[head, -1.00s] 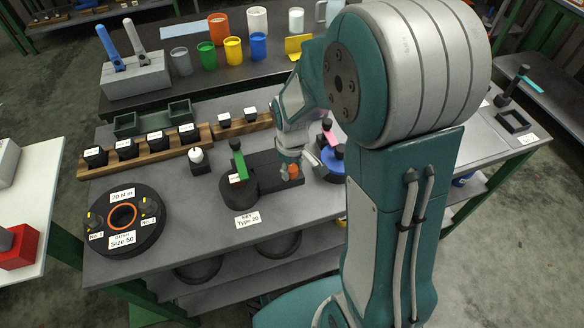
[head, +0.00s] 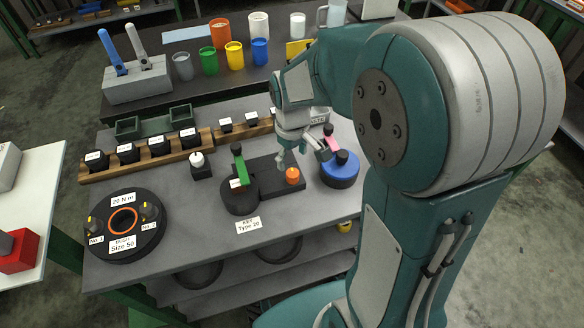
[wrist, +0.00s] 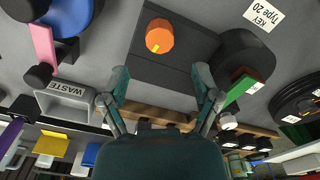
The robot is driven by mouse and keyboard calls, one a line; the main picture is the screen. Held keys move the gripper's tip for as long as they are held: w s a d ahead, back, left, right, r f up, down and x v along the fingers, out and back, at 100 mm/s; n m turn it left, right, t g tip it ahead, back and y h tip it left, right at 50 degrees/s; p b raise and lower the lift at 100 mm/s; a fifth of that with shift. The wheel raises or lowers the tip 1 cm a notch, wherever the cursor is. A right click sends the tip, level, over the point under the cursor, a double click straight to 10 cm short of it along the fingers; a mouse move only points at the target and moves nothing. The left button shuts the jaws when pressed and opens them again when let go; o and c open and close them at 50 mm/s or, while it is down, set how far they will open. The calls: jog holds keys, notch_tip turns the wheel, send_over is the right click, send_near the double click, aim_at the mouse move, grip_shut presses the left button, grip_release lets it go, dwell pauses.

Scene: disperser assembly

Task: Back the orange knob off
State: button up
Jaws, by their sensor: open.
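The orange knob (head: 292,175) sits on the dark block (head: 268,168) in the middle of the workbench. In the wrist view the knob (wrist: 159,36) has a small yellow mark on its edge and stands beyond the fingertips. My gripper (head: 303,158) is above and behind the knob in the head view, apart from it. In the wrist view my gripper (wrist: 161,80) has its two fingers spread wide with nothing between them. The black round fixture with a green handle (head: 238,165) stands at the left end of the block, behind a label reading "KEY Type 20".
A blue round fixture (head: 340,172) with a pink lever stands close right of the knob. A grey WASTE bin (wrist: 72,106) is near it. A black ring station (head: 122,222) lies at the left. The bench front is mostly clear.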

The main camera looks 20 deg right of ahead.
aim_at(292, 173)
notch_tip(292, 173, up, 5)
jog(key=shift+r, duration=0.1)
jog(key=shift+r, duration=0.1)
dwell(0.5)
jog(key=s+r+m+t, duration=0.2)
jog(key=s+r, duration=0.2)
jog(key=s, duration=0.3)
jog(key=s+r+m+t, duration=0.3)
jog(key=s+r, duration=0.2)
jog(key=s, duration=0.3)
jog(key=shift+t, duration=0.3)
